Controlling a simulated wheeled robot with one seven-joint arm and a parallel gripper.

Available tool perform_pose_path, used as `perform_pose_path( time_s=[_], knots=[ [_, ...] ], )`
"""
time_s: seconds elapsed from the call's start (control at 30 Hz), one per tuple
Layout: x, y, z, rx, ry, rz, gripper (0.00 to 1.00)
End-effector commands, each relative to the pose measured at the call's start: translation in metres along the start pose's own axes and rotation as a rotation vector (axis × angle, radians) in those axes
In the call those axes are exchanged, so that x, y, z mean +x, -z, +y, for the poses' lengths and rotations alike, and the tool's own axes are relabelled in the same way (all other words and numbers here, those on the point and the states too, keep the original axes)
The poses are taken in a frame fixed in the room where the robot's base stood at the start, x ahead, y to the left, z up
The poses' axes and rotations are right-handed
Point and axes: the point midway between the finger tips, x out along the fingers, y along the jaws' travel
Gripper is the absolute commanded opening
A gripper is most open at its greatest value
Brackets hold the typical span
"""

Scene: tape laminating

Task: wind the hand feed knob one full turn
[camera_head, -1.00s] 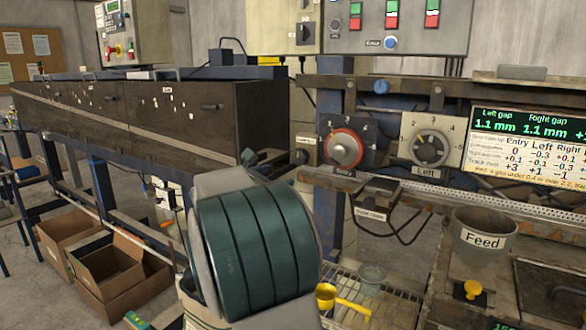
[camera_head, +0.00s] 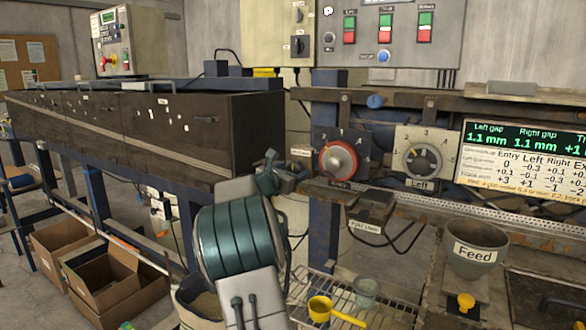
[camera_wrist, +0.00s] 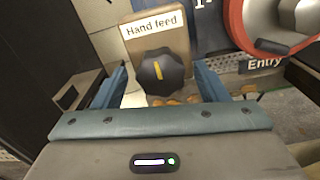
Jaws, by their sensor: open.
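The hand feed knob (camera_wrist: 161,72) is a dark, lobed knob with a yellow pointer line, set on a tan block under a "Hand feed" label (camera_wrist: 153,23). In the wrist view it sits ahead of my gripper (camera_wrist: 160,82), between the two blue fingers. The fingers are open, with visible gaps on both sides of the knob and no contact that I can see. The yellow line points nearly straight up. In the head view my gripper (camera_head: 282,178) is beside the knob's place, and the gripper and arm hide the knob there.
The red-ringed Entry dial (camera_head: 338,161) is just right of my gripper, with the grey Left dial (camera_head: 417,157) beyond it. A dark oven-like housing (camera_head: 200,125) stands at left. A Feed cup (camera_head: 476,247) and yellow scoop (camera_head: 322,309) are lower right.

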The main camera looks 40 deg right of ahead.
Motion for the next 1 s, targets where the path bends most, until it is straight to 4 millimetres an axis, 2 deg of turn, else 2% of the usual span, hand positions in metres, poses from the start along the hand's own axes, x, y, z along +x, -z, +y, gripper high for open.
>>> perform_pose_path(
  time_s=[0.37,0.53,1.0],
  knots=[
    [0.0068,0.0003,-0.0002,0.001,0.000,0.000,0.67],
    [0.0067,0.0002,-0.0003,0.001,0.000,0.000,0.22],
    [0.0065,0.0033,-0.0009,0.086,-0.001,-0.001,0.22]
  ],
)
